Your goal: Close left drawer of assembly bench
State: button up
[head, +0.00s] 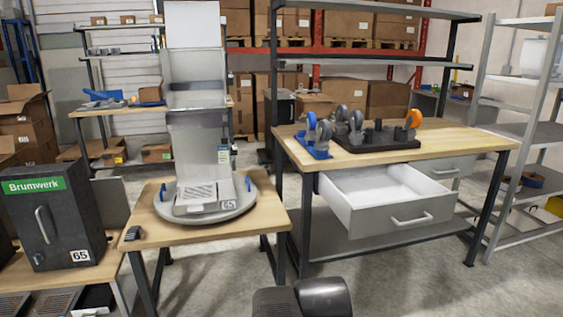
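The assembly bench (455,137) stands at the right with a wooden top and dark legs. Its left drawer (400,222) is pulled far out toward me. The drawer has a grey front with a bar handle (411,220) and a white, empty-looking inside. The right drawer (449,170) of the bench is shut. My gripper is not in view; only a dark rounded part of my arm shows at the bottom edge, in front of and below the open drawer.
A smaller wooden table (150,227) with a grey dispenser (200,150) on a round base stands left of the bench. A black cabinet (58,215) is further left. Metal shelving (520,133) stands at the right. Concrete floor (400,285) is free before the drawer.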

aim_at(374, 199)
jog(key=i+z, duration=0.2)
jog(key=z, duration=0.2)
jog(key=i+j+z, duration=0.1)
jog(key=z, duration=0.3)
